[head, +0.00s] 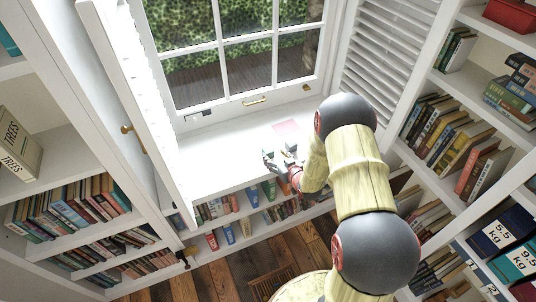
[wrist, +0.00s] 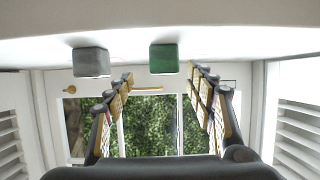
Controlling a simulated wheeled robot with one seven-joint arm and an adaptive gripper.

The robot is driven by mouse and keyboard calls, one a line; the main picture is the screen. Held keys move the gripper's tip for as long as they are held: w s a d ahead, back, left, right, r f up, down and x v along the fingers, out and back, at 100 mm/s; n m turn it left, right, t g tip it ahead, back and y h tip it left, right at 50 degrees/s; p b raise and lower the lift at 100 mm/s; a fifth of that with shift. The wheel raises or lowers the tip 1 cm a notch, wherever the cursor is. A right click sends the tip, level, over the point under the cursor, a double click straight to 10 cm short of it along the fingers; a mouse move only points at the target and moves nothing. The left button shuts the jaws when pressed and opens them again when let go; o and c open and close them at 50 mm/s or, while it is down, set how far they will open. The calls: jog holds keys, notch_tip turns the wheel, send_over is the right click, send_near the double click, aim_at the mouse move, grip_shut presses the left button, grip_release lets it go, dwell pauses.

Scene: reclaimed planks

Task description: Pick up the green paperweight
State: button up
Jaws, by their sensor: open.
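The green paperweight (wrist: 164,57) is a small dark green block on the white window seat (wrist: 240,45), which shows upside down at the top of the wrist view. A similar grey block (wrist: 91,62) sits beside it, left in that view. My gripper (wrist: 160,77) is open and empty. Its two fingers point toward the seat, with the green block ahead of the gap between the fingertips and the grey block outside the left finger. In the head view my gripper (head: 281,160) is low over the seat's front edge, and it and my arm largely hide the blocks.
A pinkish sheet (head: 287,127) lies on the seat near the window (head: 240,60). Bookshelves (head: 255,205) run below the seat, with more at both sides. An open white shutter or door panel (head: 135,100) stands to the left. The left part of the seat looks clear.

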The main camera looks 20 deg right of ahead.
aim_at(269, 151)
jog(key=b+x, duration=0.1)
jog(key=x, duration=0.3)
jog(key=b+x, duration=0.1)
jog(key=x, duration=0.1)
jog(key=shift+w+a+b, duration=0.15)
jog(key=shift+a+b, duration=0.15)
jog(key=shift+a, duration=0.05)
jog(key=shift+r, duration=0.15)
jog(key=shift+c, duration=1.1)
jog(key=c, duration=1.1)
jog(key=shift+c, duration=0.6)
